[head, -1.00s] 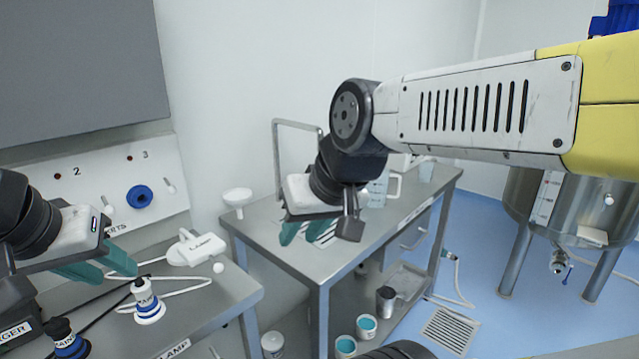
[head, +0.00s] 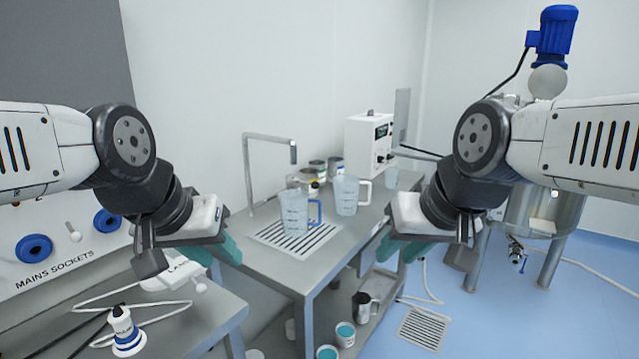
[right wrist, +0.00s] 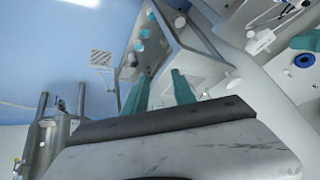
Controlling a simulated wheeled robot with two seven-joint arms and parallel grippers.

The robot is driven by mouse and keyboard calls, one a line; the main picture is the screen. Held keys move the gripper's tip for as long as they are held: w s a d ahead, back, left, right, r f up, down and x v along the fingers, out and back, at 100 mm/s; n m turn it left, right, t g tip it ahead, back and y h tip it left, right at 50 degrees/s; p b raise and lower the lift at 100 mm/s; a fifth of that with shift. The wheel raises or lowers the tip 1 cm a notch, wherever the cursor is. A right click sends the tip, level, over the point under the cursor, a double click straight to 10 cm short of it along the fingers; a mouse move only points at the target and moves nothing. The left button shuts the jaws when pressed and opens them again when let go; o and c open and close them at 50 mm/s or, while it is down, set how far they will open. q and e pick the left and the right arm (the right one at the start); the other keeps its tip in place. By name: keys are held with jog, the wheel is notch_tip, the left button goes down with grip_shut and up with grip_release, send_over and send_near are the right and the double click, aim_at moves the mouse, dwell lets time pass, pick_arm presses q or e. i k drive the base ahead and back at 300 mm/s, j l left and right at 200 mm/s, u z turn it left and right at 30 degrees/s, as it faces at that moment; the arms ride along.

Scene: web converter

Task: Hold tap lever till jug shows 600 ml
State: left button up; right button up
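A clear jug with a blue handle (head: 294,213) stands upright on a slotted drain grate (head: 270,236) in the head view. I cannot make out the tap lever, the jug's marks or any water level. My left gripper (head: 216,253) is open and empty in front of the bench, left of the jug. My right gripper (head: 398,247) is open and empty to the right of the jug. Its teal fingers stand apart in the right wrist view (right wrist: 160,92).
A jug with a white handle (head: 346,195) and a smaller clear cup (head: 391,179) stand further back on the bench. A white control box (head: 369,145) is behind them. A steel tank (head: 556,215) stands right.

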aim_at(314, 185)
jog(key=i+l+u, duration=0.15)
jog(key=u, duration=0.3)
jog(key=i+l+u, duration=0.1)
jog(key=l+u, duration=0.15)
jog(key=u, duration=0.2)
jog(key=i+l+u, duration=0.15)
jog(key=l, duration=0.3)
jog(key=i+l+u, duration=0.1)
jog(key=l, duration=0.4)
jog(key=i+l+u, duration=0.15)
jog(key=l, duration=0.35)
jog(key=l+u, duration=0.1)
jog(key=l, duration=0.4)
jog(key=i+l, duration=0.1)
jog(key=l, duration=0.8)
jog(key=i+u, duration=0.05)
jog(key=i, duration=0.05)
